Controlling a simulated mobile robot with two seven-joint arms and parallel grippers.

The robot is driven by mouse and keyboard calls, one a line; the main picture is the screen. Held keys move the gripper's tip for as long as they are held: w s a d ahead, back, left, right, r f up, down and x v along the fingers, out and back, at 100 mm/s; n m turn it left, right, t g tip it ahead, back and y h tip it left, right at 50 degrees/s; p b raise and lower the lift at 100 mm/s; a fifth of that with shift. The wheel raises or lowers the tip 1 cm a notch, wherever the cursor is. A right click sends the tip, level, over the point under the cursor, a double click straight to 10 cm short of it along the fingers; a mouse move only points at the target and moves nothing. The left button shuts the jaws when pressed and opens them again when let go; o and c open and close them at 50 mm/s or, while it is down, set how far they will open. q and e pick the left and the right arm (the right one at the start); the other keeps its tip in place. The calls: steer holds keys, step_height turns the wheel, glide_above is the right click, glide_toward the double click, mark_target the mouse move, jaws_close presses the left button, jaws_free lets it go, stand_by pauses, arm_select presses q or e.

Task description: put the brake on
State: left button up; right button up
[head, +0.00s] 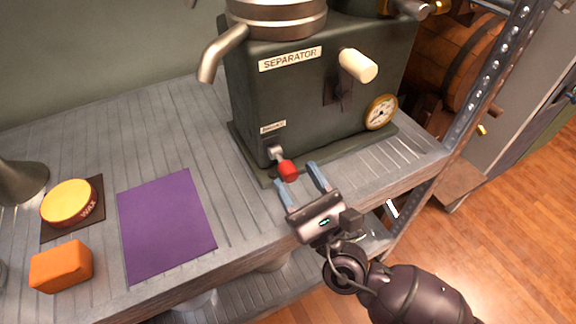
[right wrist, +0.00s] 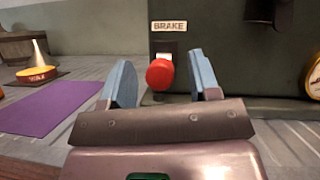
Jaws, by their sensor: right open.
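The brake lever has a red knob (head: 288,171) on a short metal arm, low on the front of the dark green separator (head: 300,95). In the right wrist view the red knob (right wrist: 160,73) sits just below the BRAKE label (right wrist: 170,27). My right gripper (head: 299,180) is open and empty, its blue fingers pointing at the separator. The knob shows between the two fingertips in the right wrist view, nearer the middle than either finger. I cannot tell whether the knob is inside the jaws or just beyond them. My left gripper is not in view.
A cream crank handle (head: 358,65) and a round gauge (head: 381,112) are on the separator's front. A purple mat (head: 166,224), a yellow wax tin (head: 69,203) and an orange block (head: 61,266) lie on the bench to the left. A metal post (head: 480,90) stands at right.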

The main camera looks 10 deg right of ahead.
steer(key=s+d, duration=0.3)
steer(key=s, duration=0.5)
steer(key=shift+s+d+p, duration=0.2)
steer(key=shift+d+p, duration=0.15)
